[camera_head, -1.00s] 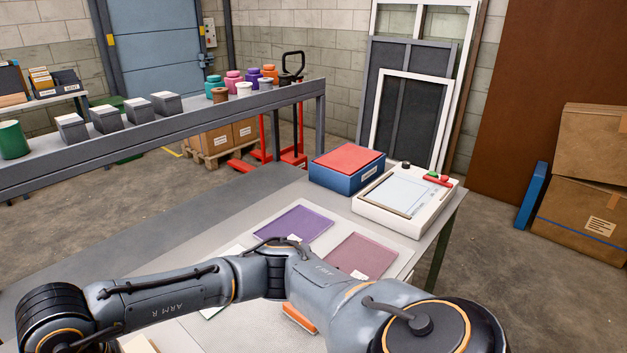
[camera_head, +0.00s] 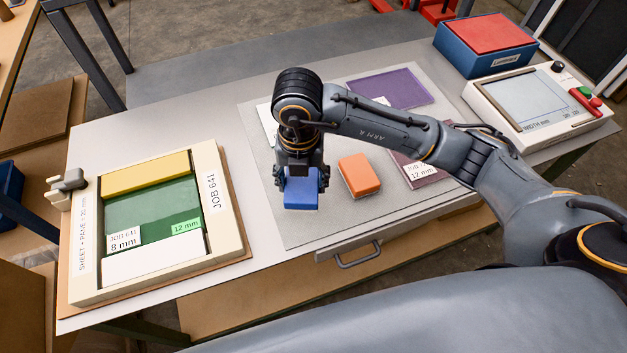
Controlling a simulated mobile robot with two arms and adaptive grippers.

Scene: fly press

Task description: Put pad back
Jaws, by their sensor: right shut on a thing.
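My right gripper (camera_head: 301,174) points down over the left part of the grey mat (camera_head: 330,223) on the table. It is shut on a blue pad (camera_head: 300,192), whose lower face shows below the fingers. I cannot tell whether the pad touches the mat. An orange pad (camera_head: 358,175) lies on the mat just right of the gripper. Purple (camera_head: 392,88) and mauve (camera_head: 425,178) flat sheets lie on the mat behind and to the right, the mauve one partly hidden by my arm. My left gripper is not in view.
A cream frame (camera_head: 225,220) marked JOB 641 stands at the left, holding a yellow bar (camera_head: 147,174), a green sheet (camera_head: 160,215) and white paper. A blue box with a red top (camera_head: 485,45) and a white device with a screen (camera_head: 525,100) stand at the back right. A drawer handle (camera_head: 358,257) sticks out in front.

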